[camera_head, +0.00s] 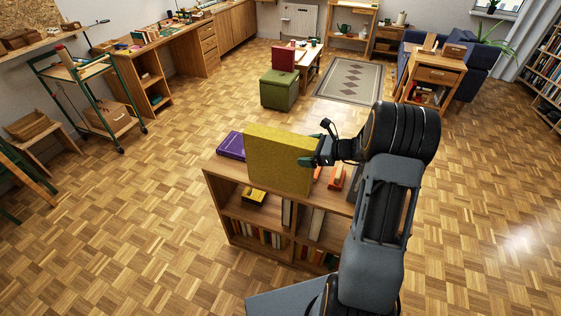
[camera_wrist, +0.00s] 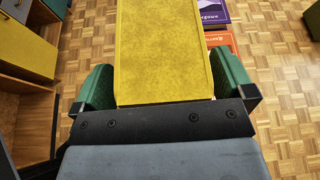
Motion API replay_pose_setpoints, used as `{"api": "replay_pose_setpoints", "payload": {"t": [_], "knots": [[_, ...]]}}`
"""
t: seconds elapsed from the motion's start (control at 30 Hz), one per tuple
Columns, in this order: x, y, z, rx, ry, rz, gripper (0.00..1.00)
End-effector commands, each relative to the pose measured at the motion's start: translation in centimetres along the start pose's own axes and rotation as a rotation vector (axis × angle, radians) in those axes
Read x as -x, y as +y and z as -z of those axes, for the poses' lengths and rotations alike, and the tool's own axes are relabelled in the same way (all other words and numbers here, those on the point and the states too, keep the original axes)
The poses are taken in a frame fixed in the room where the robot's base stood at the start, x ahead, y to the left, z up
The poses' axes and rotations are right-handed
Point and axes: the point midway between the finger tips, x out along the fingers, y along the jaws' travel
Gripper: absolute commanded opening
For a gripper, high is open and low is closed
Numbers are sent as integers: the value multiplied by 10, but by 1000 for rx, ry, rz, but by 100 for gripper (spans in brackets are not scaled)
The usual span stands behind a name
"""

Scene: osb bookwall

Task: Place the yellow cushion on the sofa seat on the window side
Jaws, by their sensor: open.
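The yellow cushion (camera_head: 280,160) stands upright on top of a low wooden bookcase (camera_head: 216,172) in the head view. In the wrist view the cushion (camera_wrist: 163,50) lies between the two green fingers. My gripper (camera_head: 317,149) is open around the cushion's right edge, with a finger on either side; firm contact cannot be told. The dark blue sofa (camera_head: 480,70) is far off at the upper right. Its seat is mostly hidden behind a wooden side table. The window (camera_head: 500,5) shows at the top right, behind the sofa.
A purple book (camera_head: 231,146) and an orange book (camera_head: 337,178) lie on the bookcase top. A wooden side table (camera_head: 437,74) stands before the sofa. A green pouf (camera_head: 279,90) and a patterned rug (camera_head: 351,80) lie beyond. Open parquet floor surrounds the bookcase.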

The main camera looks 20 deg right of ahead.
Motion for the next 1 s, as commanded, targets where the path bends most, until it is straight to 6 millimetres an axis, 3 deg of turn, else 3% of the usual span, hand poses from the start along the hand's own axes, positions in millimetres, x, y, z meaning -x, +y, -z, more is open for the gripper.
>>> {"api": "replay_pose_setpoints", "payload": {"t": [0.17,1.0], "knots": [[0,0,0,0,0,0,100],[1,0,0,0,-1,1,21]]}}
